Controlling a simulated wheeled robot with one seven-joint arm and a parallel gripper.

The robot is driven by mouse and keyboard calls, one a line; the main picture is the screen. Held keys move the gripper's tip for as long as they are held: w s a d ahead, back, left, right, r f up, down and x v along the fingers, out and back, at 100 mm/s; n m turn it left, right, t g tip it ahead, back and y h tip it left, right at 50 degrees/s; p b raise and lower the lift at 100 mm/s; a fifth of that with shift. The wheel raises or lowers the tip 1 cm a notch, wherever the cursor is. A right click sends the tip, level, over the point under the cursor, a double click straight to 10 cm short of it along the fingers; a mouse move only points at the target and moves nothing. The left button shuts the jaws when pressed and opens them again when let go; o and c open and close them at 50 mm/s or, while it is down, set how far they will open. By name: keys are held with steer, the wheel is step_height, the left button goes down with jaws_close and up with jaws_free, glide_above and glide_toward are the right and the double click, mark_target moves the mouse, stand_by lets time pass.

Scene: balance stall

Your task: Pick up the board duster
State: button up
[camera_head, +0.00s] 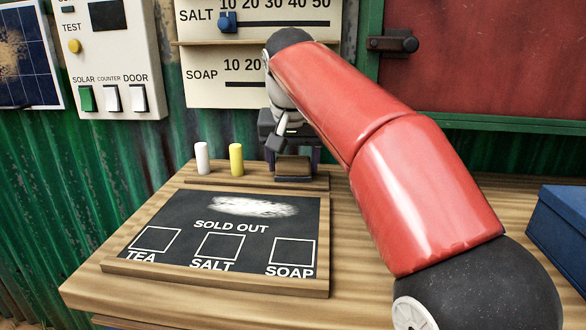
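The board duster (294,168) is a small block with a brown top and a dark underside. It sits on the wooden ledge at the back edge of the chalkboard (170,222), near its right end. My gripper (292,154) points down at the duster, with its dark fingers apart, one towards each end of the block. The fingertips are partly hidden, and I cannot tell whether they touch the duster. My red arm reaches in from the right and hides part of the wrist.
A white chalk stick (202,158) and a yellow one (236,160) stand on the ledge to the left. A switch panel (110,60) and a slider board (222,90) are on the wall behind. A blue box (560,235) stands at the right. Bare table lies right of the chalkboard.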

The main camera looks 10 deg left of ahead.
mark_target(292, 159)
steer(key=c, duration=0.4)
steer(key=shift+s+r, duration=0.2)
steer(key=shift+r, duration=0.35)
step_height(292, 159, up, 4)
steer(key=shift+p, duration=1.15)
steer(key=shift+r, duration=0.9)
steer(key=s+b, duration=0.1)
steer(key=s, duration=0.5)
steer(key=s+b, duration=0.2)
steer(key=s, duration=0.5)
steer(key=s+d+b, duration=0.1)
steer(key=s, duration=0.5)
steer(key=shift+s+b, duration=0.3)
